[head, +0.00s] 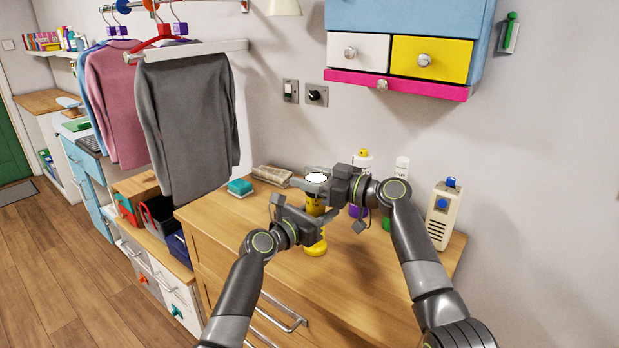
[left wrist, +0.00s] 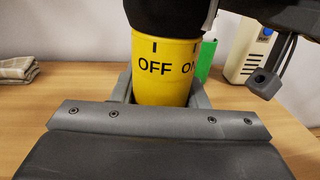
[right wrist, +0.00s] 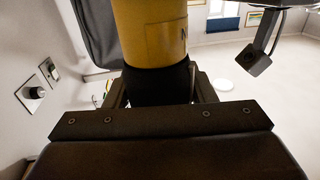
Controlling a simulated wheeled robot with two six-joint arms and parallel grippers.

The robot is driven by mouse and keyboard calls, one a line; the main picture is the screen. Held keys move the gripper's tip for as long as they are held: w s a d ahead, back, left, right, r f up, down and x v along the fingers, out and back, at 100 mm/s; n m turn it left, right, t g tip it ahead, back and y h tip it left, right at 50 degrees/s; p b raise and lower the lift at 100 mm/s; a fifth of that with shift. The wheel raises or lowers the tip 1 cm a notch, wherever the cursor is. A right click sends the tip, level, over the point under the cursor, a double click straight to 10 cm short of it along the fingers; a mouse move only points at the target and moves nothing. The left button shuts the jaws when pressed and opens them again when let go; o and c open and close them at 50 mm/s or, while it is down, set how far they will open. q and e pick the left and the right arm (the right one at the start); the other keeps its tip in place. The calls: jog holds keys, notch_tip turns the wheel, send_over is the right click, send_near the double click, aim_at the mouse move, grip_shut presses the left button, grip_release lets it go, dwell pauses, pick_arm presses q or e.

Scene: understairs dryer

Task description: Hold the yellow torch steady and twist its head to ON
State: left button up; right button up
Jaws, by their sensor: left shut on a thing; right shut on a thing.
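The yellow torch (head: 316,247) is upright at the wooden counter, its pale lens (head: 316,178) facing up. I cannot tell whether its base touches the wood. My left gripper (head: 314,222) is shut around the yellow body, which shows in the left wrist view (left wrist: 160,88) with OFF facing the camera and ON at its right edge. My right gripper (head: 317,187) is shut on the black head (right wrist: 160,84), above the left gripper. The right wrist view looks inverted, with the yellow body at the top. No pointer mark on the head is visible.
A beige radio-like box (head: 441,215) stands at the counter's right. Bottles (head: 362,160) stand behind my right gripper. A folded cloth (head: 271,175) and a teal sponge (head: 240,187) lie left. Drawers (head: 398,58) hang above. The front counter is clear.

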jog(key=o, duration=1)
jog(key=v, duration=1.2)
pick_arm(q)
jog(key=o, duration=1.2)
jog(key=shift+p+v, duration=2.7)
jog(key=shift+v, duration=7.8)
pick_arm(e)
jog(key=shift+r, duration=2.65)
